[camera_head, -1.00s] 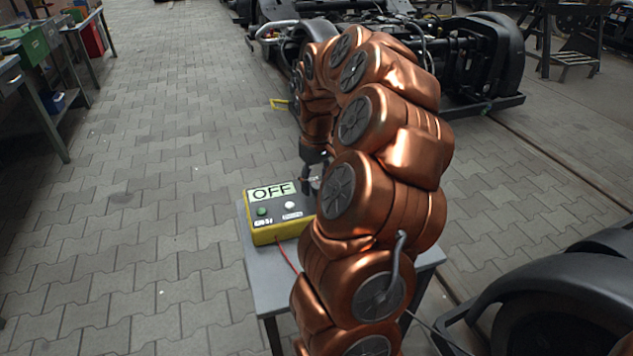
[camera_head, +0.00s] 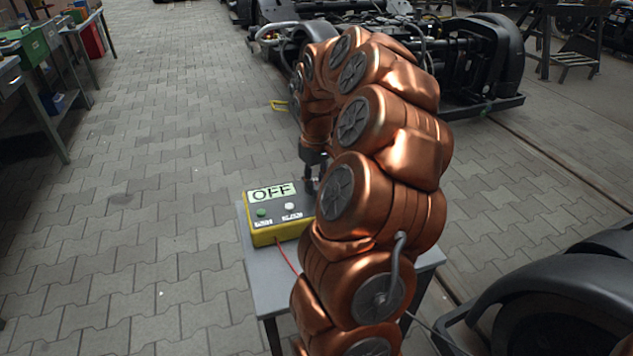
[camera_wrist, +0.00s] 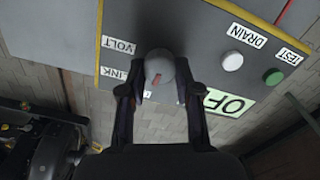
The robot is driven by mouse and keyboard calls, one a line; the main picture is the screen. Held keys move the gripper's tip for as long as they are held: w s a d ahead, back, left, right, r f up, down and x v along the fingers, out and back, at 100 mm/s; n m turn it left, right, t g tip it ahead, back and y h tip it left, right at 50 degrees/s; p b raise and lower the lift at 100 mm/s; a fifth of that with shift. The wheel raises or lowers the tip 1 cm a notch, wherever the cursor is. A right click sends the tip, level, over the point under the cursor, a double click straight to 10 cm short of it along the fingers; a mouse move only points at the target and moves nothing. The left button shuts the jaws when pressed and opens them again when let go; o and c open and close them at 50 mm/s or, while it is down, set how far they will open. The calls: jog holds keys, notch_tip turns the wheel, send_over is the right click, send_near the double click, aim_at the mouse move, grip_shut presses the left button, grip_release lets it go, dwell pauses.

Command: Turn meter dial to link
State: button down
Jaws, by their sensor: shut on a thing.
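The yellow and grey meter (camera_head: 262,237) lies on a small table, its display (camera_head: 271,193) reading OFF. In the wrist view, the round grey dial (camera_wrist: 160,66) sits between my fingers. My gripper (camera_wrist: 158,86) is shut on it. A red mark on the dial points down and left, between the LINK label (camera_wrist: 112,75) and a mostly hidden label below. The VOLT label (camera_wrist: 118,45) is up and left of the dial. In the head view my arm hides the dial.
A white button (camera_wrist: 232,61) marked DRAIN and a green button (camera_wrist: 273,77) marked TEST sit beside the dial. A red lead runs from the meter's front. The small grey table (camera_head: 262,283) has paved floor around it. Bogies stand behind and at right.

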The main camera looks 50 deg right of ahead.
jog(key=m+b, duration=0.1)
jog(key=m, duration=0.2)
jog(key=shift+f+m, duration=0.1)
jog(key=shift+m, duration=0.3)
jog(key=shift+s+d+m, duration=0.1)
jog(key=shift+m, duration=2.2)
jog(key=c, duration=0.8)
grip_release()
jog(key=shift+r, duration=0.2)
